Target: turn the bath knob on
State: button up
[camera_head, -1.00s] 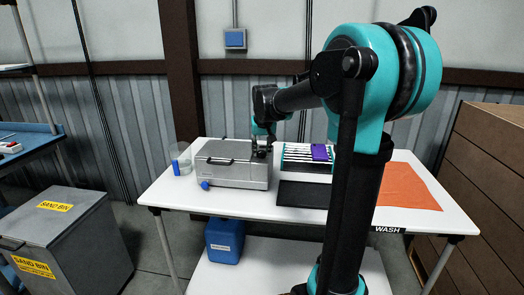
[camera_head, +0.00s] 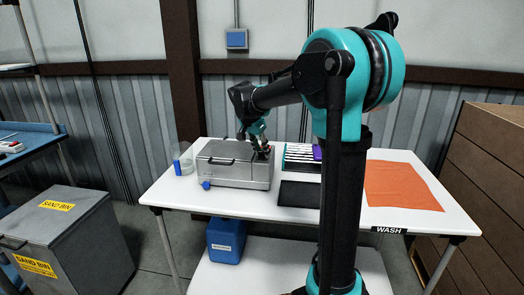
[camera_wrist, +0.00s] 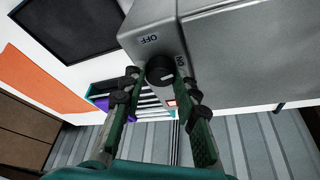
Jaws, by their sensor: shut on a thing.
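The bath (camera_head: 232,172) is a grey metal box with a lid on the white table; its end also fills the upper part of the wrist view (camera_wrist: 250,60). Its black round knob (camera_wrist: 160,68) is on the end face, between the printed words OFF and ON. A pale mark shows on the knob, but its exact setting is hard to tell. My gripper (camera_wrist: 161,88) has one finger on each side of the knob and is shut on it. In the head view my gripper (camera_head: 259,146) is at the bath's right end, and the knob is hidden there.
A dark mat (camera_head: 300,194) and a rack with a purple item (camera_head: 317,152) lie right of the bath. An orange cloth (camera_head: 402,187) lies further right. A clear container (camera_head: 184,162) stands left of the bath. A blue jug (camera_head: 225,240) is below the tabletop.

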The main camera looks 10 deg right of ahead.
jog(key=shift+m, duration=0.7)
jog(key=shift+g, duration=0.3)
jog(key=o, duration=1.2)
jog(key=shift+c, duration=0.2)
jog(key=v, duration=0.8)
jog(key=shift+s, duration=0.1)
